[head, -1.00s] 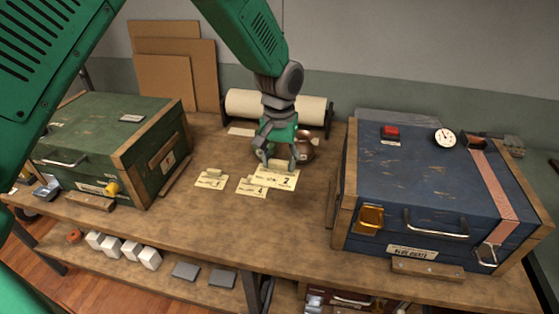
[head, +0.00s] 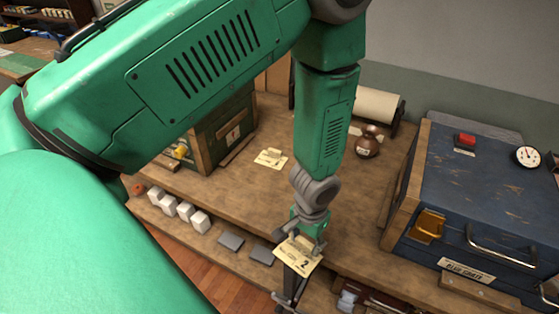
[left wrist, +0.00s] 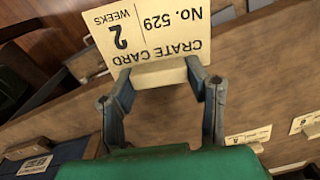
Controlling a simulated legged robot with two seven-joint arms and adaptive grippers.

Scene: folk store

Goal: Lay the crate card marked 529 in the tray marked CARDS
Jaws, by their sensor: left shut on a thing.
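The crate card (head: 297,257), cream with a large 2, is in my left gripper (head: 308,246) in the head view. In the left wrist view the card (left wrist: 150,32) reads upside down "CRATE CARD No. 529, 2 WEEKS". My left gripper (left wrist: 162,82) is shut on the card's raised tab there. In the head view the card hangs tilted at the bench's front edge, apart from the bench top as far as I can tell. I cannot make out a tray marked CARDS in either view. My right gripper is not in view.
Other cards (head: 270,158) lie on the wooden bench (head: 240,190). A blue crate (head: 480,200) stands right and a green crate (head: 225,125) left. A copper pot (head: 368,142) stands behind. White blocks (head: 184,210) and grey slabs (head: 231,241) sit on the lower shelf.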

